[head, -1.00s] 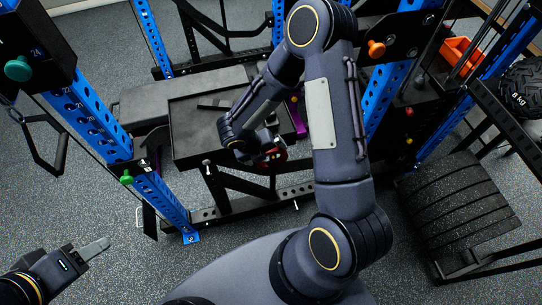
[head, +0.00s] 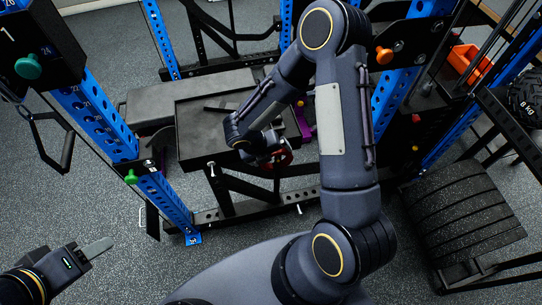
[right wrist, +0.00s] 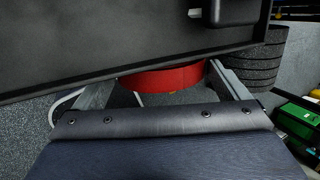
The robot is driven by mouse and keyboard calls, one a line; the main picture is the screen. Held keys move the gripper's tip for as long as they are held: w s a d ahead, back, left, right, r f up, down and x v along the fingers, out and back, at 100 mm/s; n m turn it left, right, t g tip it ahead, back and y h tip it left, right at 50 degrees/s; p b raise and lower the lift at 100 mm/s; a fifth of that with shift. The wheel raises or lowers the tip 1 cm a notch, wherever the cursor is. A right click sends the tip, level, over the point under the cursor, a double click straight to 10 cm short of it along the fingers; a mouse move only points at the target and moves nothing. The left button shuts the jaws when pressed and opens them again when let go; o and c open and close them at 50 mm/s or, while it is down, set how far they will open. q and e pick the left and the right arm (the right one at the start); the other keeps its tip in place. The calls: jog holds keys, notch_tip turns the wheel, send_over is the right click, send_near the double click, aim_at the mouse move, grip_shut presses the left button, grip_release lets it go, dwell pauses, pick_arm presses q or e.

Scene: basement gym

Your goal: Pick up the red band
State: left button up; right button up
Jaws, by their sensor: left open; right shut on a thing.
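The red band (head: 281,159) shows in the head view at the front right corner of the black tray, partly covered by my right gripper (head: 268,157). In the right wrist view the red band (right wrist: 162,78) is a wide curved strip between the two grey fingers of my right gripper, which is shut on it. A dark slab-like surface hides the band's upper part there. I cannot tell whether the band touches the tray. My left gripper (head: 99,248) is empty at the lower left, over open floor and far from the band; one finger shows clearly.
The black tray (head: 190,145) stands before a dark bench (head: 150,103). Blue rack uprights (head: 97,118) rise on both sides. A stack of black plates (head: 465,210) and an orange bin (head: 470,62) are at the right. The floor at the lower left is clear.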

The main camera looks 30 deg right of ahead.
notch_tip(320, 180, up, 2)
jog(key=shift+r, duration=0.25)
jog(key=s+a+b, duration=0.4)
jog(key=s, duration=1.3)
jog(key=shift+s, duration=0.3)
jog(key=shift+a+f, duration=0.1)
